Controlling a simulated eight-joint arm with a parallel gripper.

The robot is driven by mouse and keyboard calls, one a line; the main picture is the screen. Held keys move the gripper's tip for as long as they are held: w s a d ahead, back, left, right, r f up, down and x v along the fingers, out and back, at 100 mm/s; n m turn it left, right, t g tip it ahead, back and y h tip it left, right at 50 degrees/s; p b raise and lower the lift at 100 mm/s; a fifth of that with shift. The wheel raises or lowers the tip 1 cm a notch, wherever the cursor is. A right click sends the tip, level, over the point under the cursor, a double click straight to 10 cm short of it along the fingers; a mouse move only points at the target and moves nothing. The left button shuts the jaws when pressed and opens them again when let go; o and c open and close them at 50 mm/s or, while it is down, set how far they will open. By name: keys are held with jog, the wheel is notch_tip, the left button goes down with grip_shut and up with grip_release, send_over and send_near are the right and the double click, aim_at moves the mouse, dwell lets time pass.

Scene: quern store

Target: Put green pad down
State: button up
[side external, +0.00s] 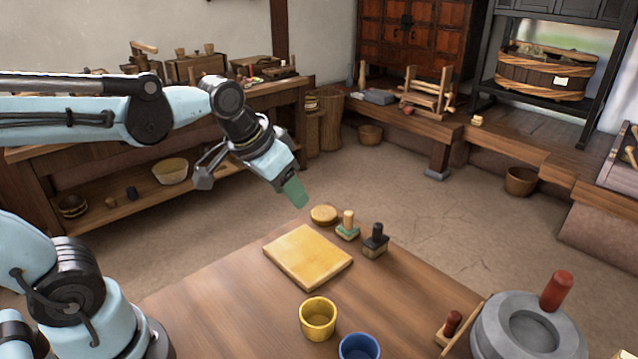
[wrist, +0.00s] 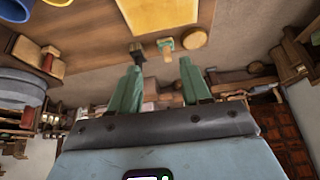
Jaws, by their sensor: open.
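The green pad (side external: 347,233) has a green base and an upright wooden handle. It stands near the far edge of the wooden table, between a round wooden disc (side external: 323,214) and a dark-handled stamp (side external: 376,242). It also shows in the wrist view (wrist: 166,46), beyond the fingertips. My gripper (side external: 294,192) is in the air above and left of the pad, apart from it. Its two green fingers stand apart with nothing between them, as the wrist view shows (wrist: 160,68).
A yellow square board (side external: 308,256) lies beside the pad. A yellow cup (side external: 318,318), a blue cup (side external: 359,347) and a stone quern (side external: 528,330) with a red handle (side external: 556,290) stand nearer the front. The table's left front part (side external: 225,300) is clear.

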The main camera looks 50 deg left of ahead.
jog(key=shift+t, duration=0.8)
jog(key=s+f, duration=0.1)
jog(key=s, duration=0.1)
jog(key=s+f, duration=0.2)
jog(key=shift+o, duration=0.5)
jog(key=shift+w, duration=0.15)
